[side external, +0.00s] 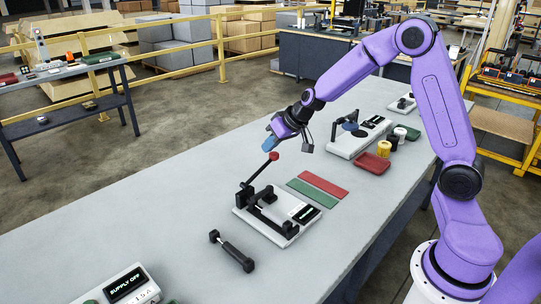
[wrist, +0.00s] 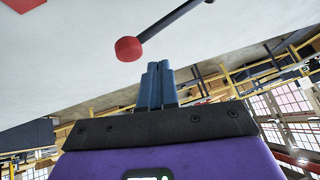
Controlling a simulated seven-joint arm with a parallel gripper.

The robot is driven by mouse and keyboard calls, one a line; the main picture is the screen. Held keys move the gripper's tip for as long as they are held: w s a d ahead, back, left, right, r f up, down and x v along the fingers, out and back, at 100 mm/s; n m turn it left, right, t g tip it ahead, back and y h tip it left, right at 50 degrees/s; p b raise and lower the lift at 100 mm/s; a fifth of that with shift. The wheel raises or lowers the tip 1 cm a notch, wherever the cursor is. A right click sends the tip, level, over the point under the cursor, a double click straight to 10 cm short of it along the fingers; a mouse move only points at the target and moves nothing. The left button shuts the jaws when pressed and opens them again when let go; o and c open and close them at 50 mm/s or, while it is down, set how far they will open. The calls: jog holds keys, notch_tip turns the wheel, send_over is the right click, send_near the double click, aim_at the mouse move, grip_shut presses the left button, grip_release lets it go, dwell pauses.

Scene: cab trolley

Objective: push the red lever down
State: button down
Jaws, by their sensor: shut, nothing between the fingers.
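The lever is a black rod (side external: 258,172) with a red round knob (side external: 273,156), rising at a tilt from a black mechanism on a light base plate (side external: 246,217). My gripper (side external: 268,146) has blue fingers that sit together, just above the knob in the side view. A small gap seems to show between them, but I cannot tell the exact distance. In the wrist view the red knob (wrist: 128,48) lies just beyond and left of the closed fingertips (wrist: 158,66). The rod runs up and to the right from it. Nothing is held.
A small display (side external: 305,213) sits on the base plate. A loose black handle-like part (side external: 232,251) lies in front. Red and green strips (side external: 318,187) lie behind the plate. A red tray (side external: 372,164) and another device (side external: 358,135) stand farther back.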

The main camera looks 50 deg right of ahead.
jog(key=shift+d+f, duration=0.15)
jog(key=shift+f, duration=0.2)
jog(key=shift+r, duration=0.1)
dwell(0.3)
jog(key=shift+r, duration=0.35)
jog(key=shift+a+r, duration=0.35)
jog(key=shift+r, duration=0.45)
jog(key=shift+a+r, duration=0.3)
jog(key=shift+r, duration=0.45)
jog(key=shift+a+r, duration=0.35)
jog(key=shift+r, duration=0.45)
